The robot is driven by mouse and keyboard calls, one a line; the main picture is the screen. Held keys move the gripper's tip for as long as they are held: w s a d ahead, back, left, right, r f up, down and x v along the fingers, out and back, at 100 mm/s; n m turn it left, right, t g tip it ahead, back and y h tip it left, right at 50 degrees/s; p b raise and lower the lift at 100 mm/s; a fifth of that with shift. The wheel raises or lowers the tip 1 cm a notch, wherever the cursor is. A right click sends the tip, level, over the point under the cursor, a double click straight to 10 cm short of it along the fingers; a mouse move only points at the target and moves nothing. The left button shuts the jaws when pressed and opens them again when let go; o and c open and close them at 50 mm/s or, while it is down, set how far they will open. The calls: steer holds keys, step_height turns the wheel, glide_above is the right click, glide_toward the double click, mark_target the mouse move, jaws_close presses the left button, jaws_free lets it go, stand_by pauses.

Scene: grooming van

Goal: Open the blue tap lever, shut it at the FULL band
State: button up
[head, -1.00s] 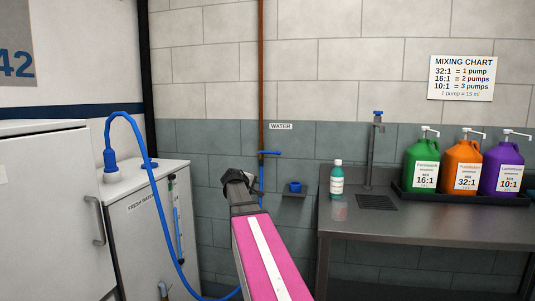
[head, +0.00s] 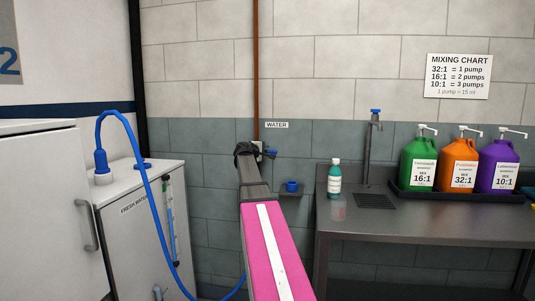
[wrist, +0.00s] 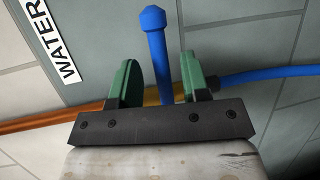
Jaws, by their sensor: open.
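The blue tap lever (wrist: 155,42) stands crosswise to the copper pipe (wrist: 45,122). In the wrist view it lies between the two green fingers of my gripper (wrist: 161,75), with gaps on both sides. My gripper is open around it, not closed on it. In the head view my gripper (head: 250,149) covers the pipe and most of the tap; a blue lever end (head: 270,152) shows to its right. The fresh water tank (head: 135,230) has a sight gauge (head: 171,225) on its front; its band is too small to read.
A blue hose (head: 152,200) loops from the tank top down to the floor. A steel bench (head: 430,222) carries a green bottle and coloured jugs. A WATER sign (wrist: 45,40) is close by.

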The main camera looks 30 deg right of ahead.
steer(key=shift+x, duration=1.35)
jaws_close()
steer(key=shift+r, duration=0.1)
steer(key=r+n, duration=0.1)
steer(key=n+h, duration=0.1)
steer(key=n, duration=0.1)
steer(key=r+n+h, duration=0.1)
steer(key=shift+w+a+r+n+t, duration=0.2)
steer(key=shift+a+r+n+t, duration=0.05)
steer(key=shift+r+n+t, duration=0.05)
steer(key=shift+w+a+r+n+t+h, duration=0.2)
steer(key=shift+r+n+t+h, duration=0.1)
steer(key=shift+n, duration=0.45)
steer(key=shift+w+a+r+n+t+h, duration=0.15)
steer(key=shift+a+r+n+h, duration=0.15)
steer(key=shift+n, duration=0.5)
steer(key=shift+w+a+r+n+t+h, duration=0.15)
steer(key=shift+r+n+t+h, duration=0.15)
steer(key=shift+n, duration=0.45)
steer(key=shift+r, duration=0.1)
